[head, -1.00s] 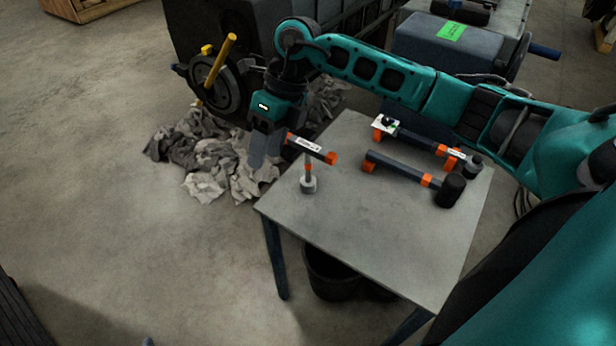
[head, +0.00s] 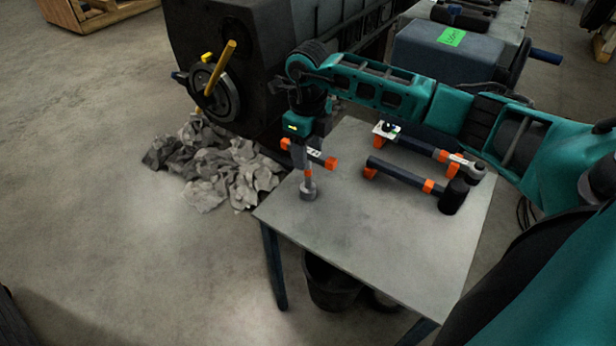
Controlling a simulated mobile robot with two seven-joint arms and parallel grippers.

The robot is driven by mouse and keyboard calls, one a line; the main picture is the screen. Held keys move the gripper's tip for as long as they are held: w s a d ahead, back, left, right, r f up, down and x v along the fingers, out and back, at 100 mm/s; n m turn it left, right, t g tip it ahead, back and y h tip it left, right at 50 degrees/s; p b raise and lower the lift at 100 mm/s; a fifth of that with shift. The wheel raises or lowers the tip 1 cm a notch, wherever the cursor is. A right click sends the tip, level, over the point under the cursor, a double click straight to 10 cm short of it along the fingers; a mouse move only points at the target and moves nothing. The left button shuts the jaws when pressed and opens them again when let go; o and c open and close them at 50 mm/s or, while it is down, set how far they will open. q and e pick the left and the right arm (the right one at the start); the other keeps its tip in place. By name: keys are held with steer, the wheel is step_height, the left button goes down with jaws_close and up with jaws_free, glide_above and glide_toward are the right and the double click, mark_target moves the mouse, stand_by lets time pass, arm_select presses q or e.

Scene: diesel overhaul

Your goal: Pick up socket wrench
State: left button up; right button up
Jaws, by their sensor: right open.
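The socket wrench (head: 317,157) stands on the left part of the grey table. It has a dark crossbar with orange ends and a white label, and a shaft going down to a round grey socket (head: 308,190) on the tabletop. My right gripper (head: 299,158) points down at the left part of the crossbar, overlapping it in the picture. It is open; whether the crossbar lies between the fingers or touches them cannot be told. My left gripper is not in view.
On the table's right side lie a black-headed mallet (head: 452,195) and a ratchet-headed tool (head: 474,169) on orange supports. A dark engine (head: 250,70) stands behind, with crumpled rags (head: 215,170) on the floor to the left. The front of the tabletop is clear.

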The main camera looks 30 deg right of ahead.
mark_target(308, 187)
step_height(308, 187, down, 3)
steer(key=shift+w+d+f, duration=0.1)
steer(key=shift+f, duration=0.1)
jaws_close()
stand_by(0.4)
